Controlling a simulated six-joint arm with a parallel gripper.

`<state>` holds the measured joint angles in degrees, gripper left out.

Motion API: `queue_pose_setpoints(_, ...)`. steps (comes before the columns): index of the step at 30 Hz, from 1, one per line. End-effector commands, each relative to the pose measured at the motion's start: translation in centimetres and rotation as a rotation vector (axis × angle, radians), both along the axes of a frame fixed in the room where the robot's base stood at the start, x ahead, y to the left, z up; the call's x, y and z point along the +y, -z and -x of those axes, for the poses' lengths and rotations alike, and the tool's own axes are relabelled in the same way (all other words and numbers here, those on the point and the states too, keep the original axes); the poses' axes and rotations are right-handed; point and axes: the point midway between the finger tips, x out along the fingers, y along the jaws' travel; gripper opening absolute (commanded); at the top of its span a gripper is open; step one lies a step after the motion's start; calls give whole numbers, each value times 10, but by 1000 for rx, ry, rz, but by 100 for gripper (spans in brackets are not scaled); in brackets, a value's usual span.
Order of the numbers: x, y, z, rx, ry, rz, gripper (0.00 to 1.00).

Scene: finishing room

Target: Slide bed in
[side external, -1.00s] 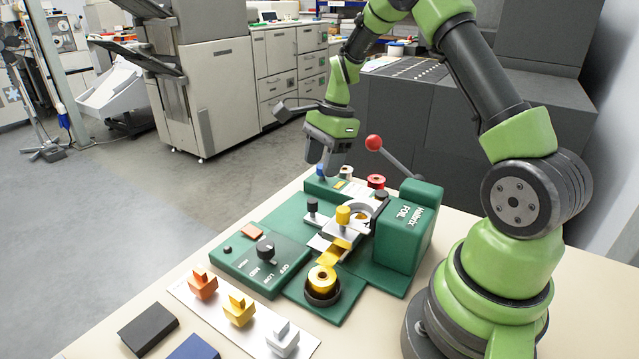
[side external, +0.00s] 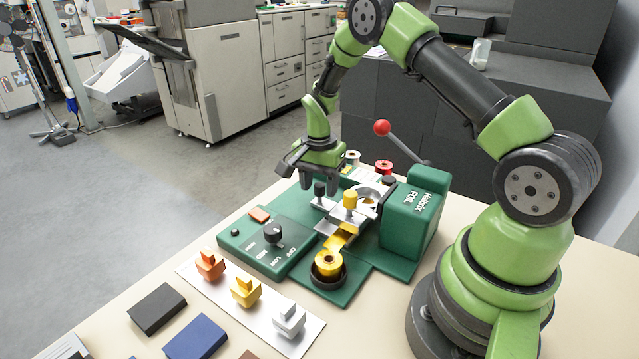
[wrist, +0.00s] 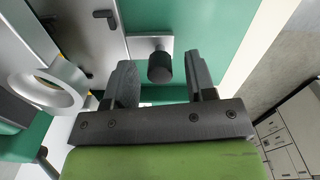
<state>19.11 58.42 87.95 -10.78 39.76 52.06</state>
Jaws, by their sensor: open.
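The green foil machine (side external: 415,215) stands on the table in the side view. Its silver bed (side external: 328,240) lies in front of the green head. A black knob (side external: 319,189) stands upright at the bed's left side, and a yellow knob (side external: 350,201) stands on a bracket nearer the head. My gripper (side external: 318,180) is low over the machine at the black knob. In the wrist view, my gripper (wrist: 158,68) is open, with one finger on each side of the black knob (wrist: 160,68). The knob sits on a small silver plate. I see no finger contact with it.
A red-balled lever (side external: 382,128) rises behind the head. A gold foil roll (side external: 327,264) is at the front. A dial panel (side external: 265,240) is at left. Orange, yellow and silver blocks (side external: 289,319) stand on a white strip. Dark and blue slabs (side external: 196,337) lie at the front.

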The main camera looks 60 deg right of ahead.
Motion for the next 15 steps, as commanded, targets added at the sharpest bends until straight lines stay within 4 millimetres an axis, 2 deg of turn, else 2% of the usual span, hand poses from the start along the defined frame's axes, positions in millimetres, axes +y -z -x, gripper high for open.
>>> queue_pose_setpoints(8, 0, 2, 0, -1, 1, 0, 51)
queue_pose_setpoints(11, 0, 2, 0, -1, 1, 0, 32)
queue_pose_setpoints(15, 0, 2, 0, -1, 1, 0, 0)
